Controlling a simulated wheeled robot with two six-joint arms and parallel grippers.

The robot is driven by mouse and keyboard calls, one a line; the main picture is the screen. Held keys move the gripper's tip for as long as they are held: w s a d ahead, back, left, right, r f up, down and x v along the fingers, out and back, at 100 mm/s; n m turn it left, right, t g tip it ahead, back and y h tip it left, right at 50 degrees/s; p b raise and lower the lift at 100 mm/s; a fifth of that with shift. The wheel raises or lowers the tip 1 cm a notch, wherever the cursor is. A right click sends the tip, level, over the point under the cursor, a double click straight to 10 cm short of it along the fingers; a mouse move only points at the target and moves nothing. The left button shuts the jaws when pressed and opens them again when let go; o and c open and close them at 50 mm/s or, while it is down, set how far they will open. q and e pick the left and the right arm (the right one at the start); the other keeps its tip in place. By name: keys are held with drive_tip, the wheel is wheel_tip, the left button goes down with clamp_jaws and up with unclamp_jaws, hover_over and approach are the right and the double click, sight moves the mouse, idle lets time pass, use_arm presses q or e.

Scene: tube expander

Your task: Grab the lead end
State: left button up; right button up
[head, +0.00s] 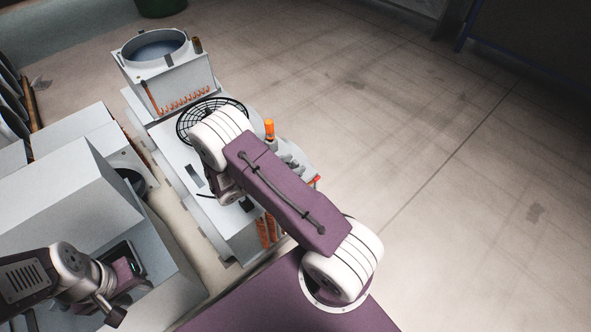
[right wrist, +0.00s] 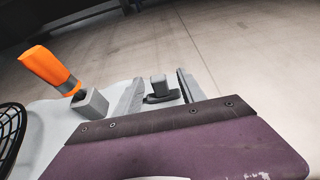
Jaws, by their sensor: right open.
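In the right wrist view my right gripper (right wrist: 159,94) is open, with a grey finger on each side. A small dark grey block on a flat base (right wrist: 159,86), possibly the lead end, shows between the fingers, apparently untouched. I cannot tell its distance. An orange-handled tool (right wrist: 48,67) stands tilted in a grey holder (right wrist: 90,103) left of the fingers. It also shows in the head view (head: 269,128). My right arm hides much of the machine and gripper there. My left gripper (head: 121,283) is at the lower left over a grey box; its fingers are unclear.
The light grey machine (head: 182,176) carries a round black wire guard (head: 190,125) and a unit with a round opening (head: 160,60) and copper coils. Large grey boxes (head: 80,190) fill the left. The floor (head: 450,140) to the right is clear.

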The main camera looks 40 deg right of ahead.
sight(297, 162)
drive_tip(key=b+x, duration=0.2)
drive_tip(key=x, duration=0.2)
drive_tip(key=shift+w+d+f, duration=0.15)
drive_tip(key=shift+d+f, duration=0.1)
drive_tip(key=shift+d, duration=0.2)
drive_tip(key=shift+r, duration=0.1)
clamp_jaws()
wheel_tip(297, 162, up, 5)
drive_tip(key=p, duration=0.3)
drive_tip(key=s+a+r+p, duration=0.2)
drive_tip(key=s+r+p, duration=0.2)
drive_tip(key=s, duration=0.7)
drive_tip(key=shift+s+a+r, duration=0.15)
drive_tip(key=shift+s+r, duration=0.05)
drive_tip(key=shift+r, duration=0.8)
